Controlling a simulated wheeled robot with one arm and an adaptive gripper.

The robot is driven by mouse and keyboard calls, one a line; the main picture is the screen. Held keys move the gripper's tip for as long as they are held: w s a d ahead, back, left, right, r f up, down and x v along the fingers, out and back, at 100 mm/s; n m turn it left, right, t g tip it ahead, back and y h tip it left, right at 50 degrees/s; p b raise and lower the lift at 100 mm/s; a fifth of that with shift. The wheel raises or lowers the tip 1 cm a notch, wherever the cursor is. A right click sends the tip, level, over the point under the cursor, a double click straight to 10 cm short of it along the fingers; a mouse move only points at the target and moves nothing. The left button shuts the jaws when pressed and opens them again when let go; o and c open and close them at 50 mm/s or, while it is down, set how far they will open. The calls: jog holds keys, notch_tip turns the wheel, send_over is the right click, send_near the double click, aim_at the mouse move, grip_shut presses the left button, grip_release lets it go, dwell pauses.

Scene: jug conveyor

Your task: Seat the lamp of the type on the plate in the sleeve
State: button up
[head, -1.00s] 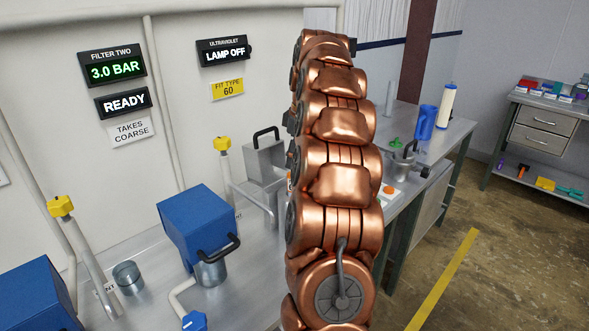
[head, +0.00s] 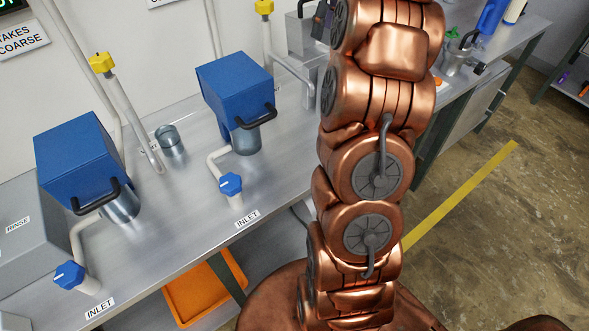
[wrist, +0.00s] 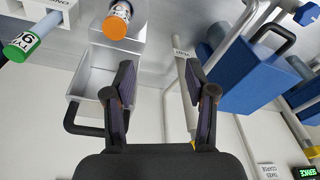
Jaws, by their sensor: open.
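I cannot make out the sleeve's opening. A lamp with an orange end (wrist: 117,24) is at the wrist view's top, apart from the fingers. A lamp with a green end (wrist: 22,46) lies at the upper left; its type label is only partly readable.
Two blue boxes (head: 236,88) (head: 78,158) with black handles stand on the steel bench (head: 190,205). Pipes with yellow caps (head: 102,62) rise beside them. Blue inlet knobs (head: 230,184) sit near the front edge. An orange tray (head: 205,290) is below.

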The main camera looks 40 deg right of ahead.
jog(key=s+a+f+g, duration=0.1)
jog(key=s+a, duration=0.2)
jog(key=a, duration=0.4)
jog(key=s+a+f+m, duration=0.1)
jog(key=s+a, duration=0.2)
jog(key=a, duration=0.5)
jog(key=s+a+f+g, duration=0.1)
jog(key=s+a, duration=0.2)
jog(key=a, duration=0.4)
jog(key=s+a+f+m, duration=0.1)
jog(key=s+a+f, duration=0.2)
jog(key=s, duration=0.3)
jog(key=s+a+f+m, duration=0.1)
jog(key=s+a+f, duration=0.2)
jog(key=s, duration=0.4)
jog(key=s+a+f+m+g, duration=0.1)
jog(key=s+a+f, duration=0.2)
jog(key=s+f, duration=0.2)
jog(key=shift+s+a+h, duration=0.35)
jog(key=shift+s+h, duration=0.05)
jog(key=shift+s, duration=0.75)
